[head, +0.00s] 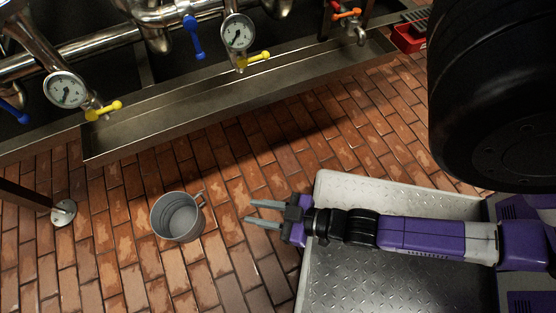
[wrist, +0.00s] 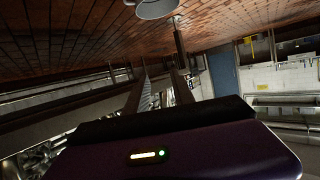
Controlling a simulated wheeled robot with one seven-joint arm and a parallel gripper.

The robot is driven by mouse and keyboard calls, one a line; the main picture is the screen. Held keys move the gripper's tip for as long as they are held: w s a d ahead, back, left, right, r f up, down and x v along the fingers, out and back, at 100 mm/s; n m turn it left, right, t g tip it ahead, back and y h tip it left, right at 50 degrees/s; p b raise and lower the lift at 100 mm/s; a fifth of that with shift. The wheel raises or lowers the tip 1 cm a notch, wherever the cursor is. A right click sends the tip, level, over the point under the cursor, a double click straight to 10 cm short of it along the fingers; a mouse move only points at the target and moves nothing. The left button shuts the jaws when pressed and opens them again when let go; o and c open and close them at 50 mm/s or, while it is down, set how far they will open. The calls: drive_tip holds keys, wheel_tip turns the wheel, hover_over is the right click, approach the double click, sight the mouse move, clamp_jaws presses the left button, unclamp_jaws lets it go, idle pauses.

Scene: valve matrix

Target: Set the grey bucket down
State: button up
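The grey bucket (head: 178,217) stands upright on the brick floor, with its open top showing and nothing visible inside. Its small side handle (head: 200,195) faces toward my gripper. My gripper (head: 248,212) is to the right of the bucket with its two fingers parted and pointing at it. A clear gap of floor shows between the fingertips and the bucket, and nothing is between the fingers. In the wrist view, part of the bucket (wrist: 155,9) shows at the top edge, cut off by the frame.
A long metal trough (head: 230,95) runs behind the bucket, below pipes with gauges (head: 238,32) and yellow (head: 255,60), blue and orange valve handles. A post with a round foot (head: 63,212) stands at the left. A red container (head: 408,38) is at the back right. Brick floor around the bucket is clear.

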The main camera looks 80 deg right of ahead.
drive_tip(key=s+r, duration=0.2)
drive_tip(key=r, duration=0.6)
drive_tip(key=s+r+n, duration=0.1)
drive_tip(key=s+r, duration=0.2)
drive_tip(key=r, duration=0.5)
drive_tip(key=shift+a+r+t+y, duration=0.2)
drive_tip(key=shift+a+t+y, duration=0.1)
drive_tip(key=shift+y, duration=0.1)
drive_tip(key=shift+r, duration=0.1)
wheel_tip(320, 180, up, 34)
drive_tip(key=p, duration=3.3)
drive_tip(key=shift+f+p, duration=0.25)
drive_tip(key=shift+p, duration=0.15)
